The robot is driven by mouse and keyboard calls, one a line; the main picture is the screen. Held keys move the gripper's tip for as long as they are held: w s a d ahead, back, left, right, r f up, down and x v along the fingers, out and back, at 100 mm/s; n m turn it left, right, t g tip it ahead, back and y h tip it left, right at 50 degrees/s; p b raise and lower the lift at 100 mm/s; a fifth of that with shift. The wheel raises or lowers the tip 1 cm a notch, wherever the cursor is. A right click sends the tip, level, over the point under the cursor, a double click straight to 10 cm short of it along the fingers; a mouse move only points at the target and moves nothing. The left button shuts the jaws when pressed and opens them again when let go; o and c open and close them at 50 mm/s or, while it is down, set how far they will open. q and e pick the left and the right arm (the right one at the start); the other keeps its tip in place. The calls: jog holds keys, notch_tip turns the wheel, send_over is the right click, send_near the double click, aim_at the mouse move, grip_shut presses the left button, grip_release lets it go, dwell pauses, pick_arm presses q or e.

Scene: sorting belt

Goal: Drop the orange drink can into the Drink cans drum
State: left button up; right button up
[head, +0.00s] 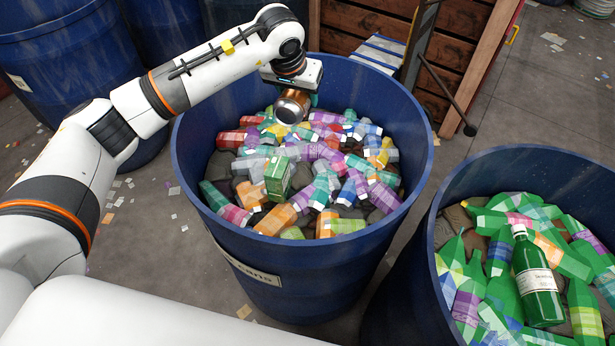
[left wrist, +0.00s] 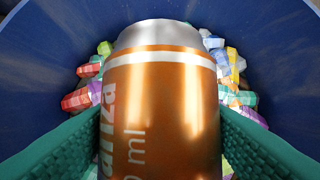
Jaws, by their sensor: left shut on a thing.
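The orange drink can (head: 292,106) has a silver end and is held tilted over the Drink cans drum (head: 186,150). My left gripper (head: 297,98) is shut on the can, inside the drum's opening and above its heap of crushed cans. In the left wrist view the can (left wrist: 160,105) fills the middle, between two green finger pads (left wrist: 160,130). My right gripper is not in view.
A second blue drum (head: 400,290) with green bottles stands at the right. More blue drums (head: 60,60) stand at the back left. A wooden crate wall (head: 365,22) and a dark metal post (head: 418,45) are behind the cans drum. A green carton (head: 277,178) lies on the heap.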

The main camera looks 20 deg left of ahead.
aim_at(291, 94)
pick_arm(q)
jog(key=f, duration=0.1)
jog(key=f+b, duration=0.1)
jog(key=f, duration=0.1)
jog(key=shift+s, duration=0.25)
notch_tip(291, 94, down, 2)
jog(key=shift+w+f+b, duration=0.15)
jog(key=shift+f+b, duration=0.1)
jog(key=shift+b, duration=0.4)
jog(key=o, duration=0.6)
jog(key=shift+c, duration=0.2)
jog(key=o, duration=0.4)
jog(key=shift+o, duration=0.2)
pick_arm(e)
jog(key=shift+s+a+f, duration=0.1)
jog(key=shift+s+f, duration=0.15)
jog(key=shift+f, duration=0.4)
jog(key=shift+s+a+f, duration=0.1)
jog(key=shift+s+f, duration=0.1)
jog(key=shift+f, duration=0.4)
pick_arm(q)
jog(key=b+v, duration=0.1)
jog(key=v, duration=1.1)
jog(key=shift+r, duration=0.1)
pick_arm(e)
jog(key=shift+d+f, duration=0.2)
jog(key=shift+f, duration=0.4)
